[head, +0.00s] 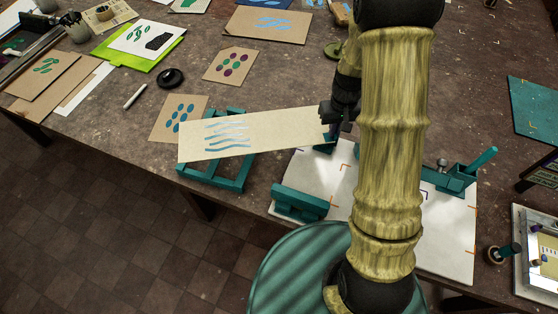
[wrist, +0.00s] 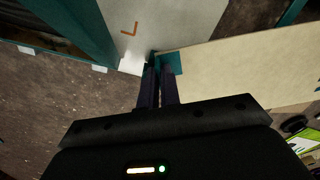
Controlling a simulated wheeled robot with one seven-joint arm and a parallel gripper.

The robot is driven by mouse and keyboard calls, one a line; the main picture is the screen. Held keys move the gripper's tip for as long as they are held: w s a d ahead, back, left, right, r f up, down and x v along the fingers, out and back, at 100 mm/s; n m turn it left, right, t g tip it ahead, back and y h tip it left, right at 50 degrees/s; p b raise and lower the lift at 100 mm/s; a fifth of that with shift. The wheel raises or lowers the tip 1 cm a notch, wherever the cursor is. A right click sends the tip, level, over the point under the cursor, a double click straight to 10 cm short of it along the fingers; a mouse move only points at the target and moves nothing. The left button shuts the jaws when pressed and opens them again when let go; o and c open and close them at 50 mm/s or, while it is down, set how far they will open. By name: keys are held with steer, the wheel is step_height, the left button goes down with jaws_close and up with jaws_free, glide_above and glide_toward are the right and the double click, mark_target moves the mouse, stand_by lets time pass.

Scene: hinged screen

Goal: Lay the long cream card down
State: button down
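The long cream card (head: 275,130) has blue wavy lines near its left end. It stretches left from my gripper (head: 334,118), over the teal frame (head: 236,182) and past the upper left of a white board (head: 328,178) with orange corner marks. My gripper is at the card's right end. In the wrist view my fingers (wrist: 158,82) are close together at the card's (wrist: 245,72) end, beside a small teal piece (wrist: 172,63). The fingers look shut on this end; the exact contact is hard to see. I cannot tell whether the card touches the frame.
A teal block (head: 300,202) sits on the board's left edge, and a teal clamp (head: 450,180) on its right. A card with blue dots (head: 178,118) lies beside the frame. A black round lid (head: 171,78) and a white pen (head: 134,96) lie farther left.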

mark_target(308, 143)
steer(key=a, duration=0.2)
steer(key=s+a+f+m, duration=0.1)
steer(key=a, duration=0.2)
steer(key=s+a+f+m, duration=0.1)
steer(key=a, duration=0.1)
steer(key=shift+s+a+f, duration=0.1)
steer(key=shift+s+a, duration=0.05)
steer(key=shift+a, duration=0.2)
steer(key=s+a+f+m, duration=0.3)
steer(key=s+a+m, duration=0.1)
steer(key=a, duration=0.4)
steer(key=shift+s+a+p, duration=0.35)
steer(key=shift+s, duration=0.45)
steer(key=shift+r, duration=0.1)
steer(key=shift+f+b, duration=1.75)
steer(key=shift+f, duration=1.3)
steer(key=c, duration=1.6)
jaws_free()
